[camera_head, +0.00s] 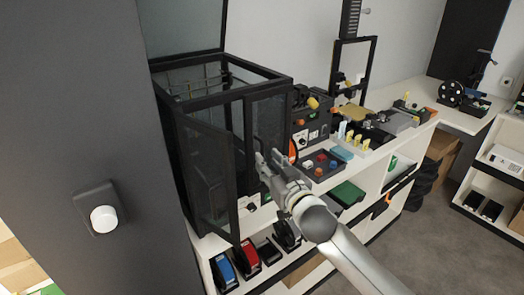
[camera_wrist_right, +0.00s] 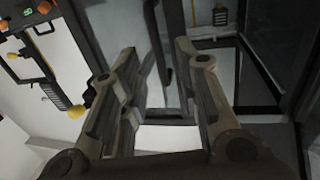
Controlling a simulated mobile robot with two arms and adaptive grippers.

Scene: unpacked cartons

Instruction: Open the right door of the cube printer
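The cube printer (camera_head: 222,86) is a black-framed box with clear panels, on the white bench at the left. Its left door (camera_head: 212,180) stands swung outward. Its right door (camera_head: 268,125) is the narrower panel on the right of the front; I cannot tell whether it is ajar. My right gripper (camera_head: 268,163) is in front of the right door's lower part. In the right wrist view my right gripper (camera_wrist_right: 156,62) has its fingers apart, with a dark upright bar (camera_wrist_right: 158,42), like a handle, seen between them. Contact is unclear. My left gripper is not in view.
A dark tray with coloured blocks (camera_head: 322,165) and a machine with orange knobs (camera_head: 312,115) stand right of the printer. Red and blue items (camera_head: 245,255) sit on the shelf below. Floor (camera_head: 430,240) is clear at right.

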